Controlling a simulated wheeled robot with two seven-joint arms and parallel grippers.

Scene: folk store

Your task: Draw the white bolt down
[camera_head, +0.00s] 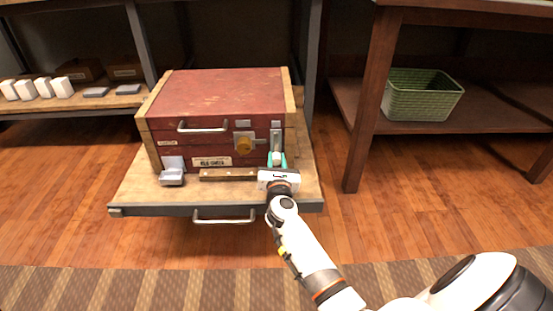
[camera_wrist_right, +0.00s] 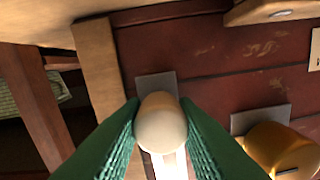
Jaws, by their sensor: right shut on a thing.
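The white bolt (camera_head: 277,156) is on the right part of the front of a red chest (camera_head: 215,95), below a grey metal plate (camera_head: 276,130). In the right wrist view its rounded cream-white knob (camera_wrist_right: 160,122) sits between my green fingers, with a pale shaft leading from it. My right gripper (camera_head: 277,161) is shut on this knob, one finger on each side. The gripper body hides the lower part of the bolt's area in the head view. My left gripper is not in view.
A brass knob (camera_head: 244,145) sits left of the bolt; it also shows in the wrist view (camera_wrist_right: 283,152). The chest stands on a pulled-out shelf (camera_head: 135,194). A green basket (camera_head: 422,98) is at right.

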